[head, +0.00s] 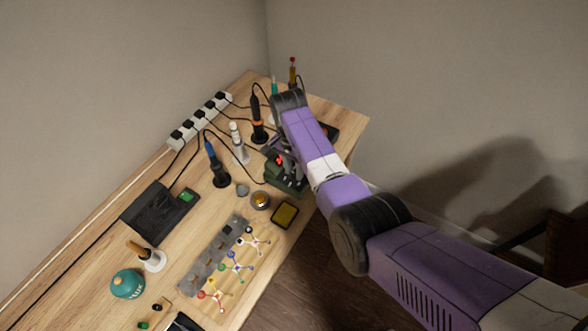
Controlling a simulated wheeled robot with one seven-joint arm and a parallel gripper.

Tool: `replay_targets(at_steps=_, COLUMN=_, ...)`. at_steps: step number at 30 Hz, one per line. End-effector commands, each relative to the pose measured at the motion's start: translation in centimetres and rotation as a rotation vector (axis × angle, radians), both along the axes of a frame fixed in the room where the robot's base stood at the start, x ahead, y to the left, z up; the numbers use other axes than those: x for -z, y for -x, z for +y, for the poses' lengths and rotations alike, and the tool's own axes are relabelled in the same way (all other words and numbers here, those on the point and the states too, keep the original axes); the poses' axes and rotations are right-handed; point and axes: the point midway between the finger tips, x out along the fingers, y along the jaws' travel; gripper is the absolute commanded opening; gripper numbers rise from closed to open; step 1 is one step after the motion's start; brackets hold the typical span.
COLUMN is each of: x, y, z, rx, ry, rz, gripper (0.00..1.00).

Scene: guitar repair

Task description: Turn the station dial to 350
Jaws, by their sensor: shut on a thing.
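The soldering station (283,183) is a small dark green box near the right edge of the bench, with a red glow at its upper left. My gripper (289,168) reaches down to it from under my purple and white arm. The fingers are small here and partly covered by the arm. They are shut at the station's face, on the station dial. The dial itself is hidden by the gripper, and its reading cannot be made out.
Soldering irons in stands, a blue one (212,160) and an orange-ringed one (257,118), stand left of my arm. A yellow sponge tray (284,215) and a round brass tin (260,200) lie in front of the station. A power strip (200,120) lines the back edge.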

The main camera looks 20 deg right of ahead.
Motion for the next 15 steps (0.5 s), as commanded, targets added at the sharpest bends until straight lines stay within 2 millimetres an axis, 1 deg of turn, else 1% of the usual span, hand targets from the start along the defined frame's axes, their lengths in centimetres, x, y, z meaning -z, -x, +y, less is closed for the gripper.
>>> replay_targets(at_steps=13, x=-0.14, y=-0.12, z=-0.04, rx=0.011, ry=0.000, rz=-0.003, gripper=0.00)
replay_targets(at_steps=14, x=-0.14, y=-0.12, z=-0.04, rx=0.011, ry=0.000, rz=-0.003, gripper=0.28)
replay_targets(at_steps=15, x=-0.14, y=-0.12, z=-0.04, rx=0.010, ry=0.000, rz=-0.003, gripper=0.36)
